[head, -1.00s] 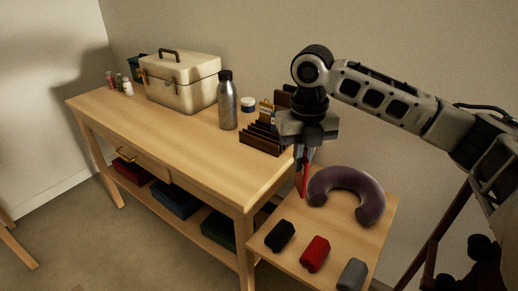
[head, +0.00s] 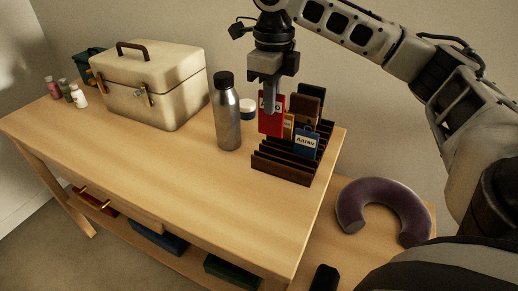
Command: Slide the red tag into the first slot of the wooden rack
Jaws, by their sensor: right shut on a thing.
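My right gripper (head: 269,108) is shut on the red tag (head: 277,124) and points down. The tag hangs upright with part of a white label showing; the gripper finger covers some of it. It is over the back left part of the dark wooden rack (head: 280,172); its lower edge seems to be above the slots, but I cannot tell the exact gap. The rack has several parallel slots, and the front ones look empty. A blue tag reading "Aarav" (head: 306,144) and a yellow tag (head: 289,126), partly hidden by the red one, stand in it. My left gripper is not in view.
Brown and black wallet-like items (head: 308,103) stand at the rack's back. A steel bottle (head: 227,118) and a small white-and-dark jar (head: 248,109) stand left of it. A cream case (head: 160,90) is farther left. The table front (head: 170,180) is clear. A purple neck pillow (head: 385,195) lies lower right.

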